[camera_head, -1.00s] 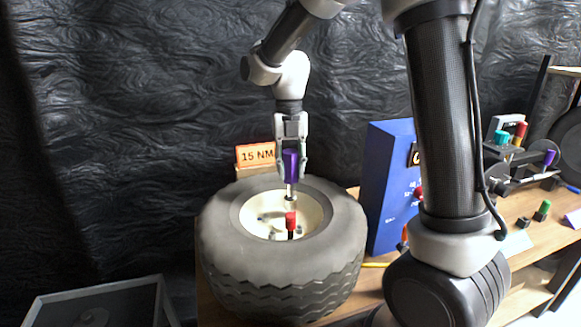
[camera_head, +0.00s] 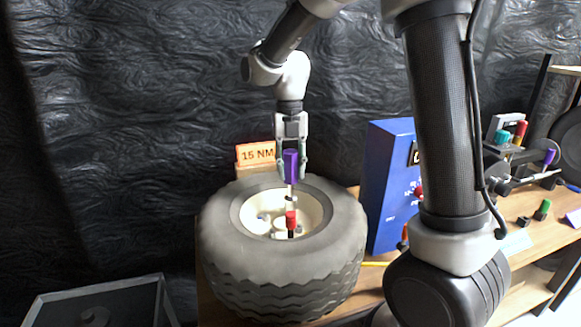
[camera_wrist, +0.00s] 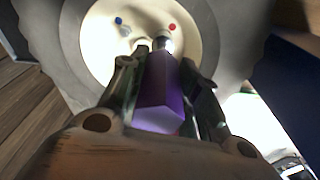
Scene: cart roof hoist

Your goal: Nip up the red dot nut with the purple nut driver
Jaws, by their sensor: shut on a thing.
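My gripper (camera_head: 291,165) is shut on the purple nut driver (camera_head: 290,167) and holds it upright with its shaft pointing down over the wheel hub (camera_head: 262,204). In the wrist view the purple handle (camera_wrist: 162,95) lies between the two fingers. The shaft end sits close to the red dot (camera_wrist: 172,27), slightly left of it; I cannot tell whether the socket is on a nut. A blue dot (camera_wrist: 118,20) shows farther left on the cream hub. In the head view a red and black piece (camera_head: 291,223) stands upright on the near side of the hub.
The tyre (camera_head: 283,265) lies flat on the wooden bench. An orange "15 NM" sign (camera_head: 257,154) stands behind it. A blue box (camera_head: 389,185) stands to its right. A rack with coloured-handled tools (camera_head: 515,150) is farther right. A grey open tray (camera_head: 100,305) is at lower left.

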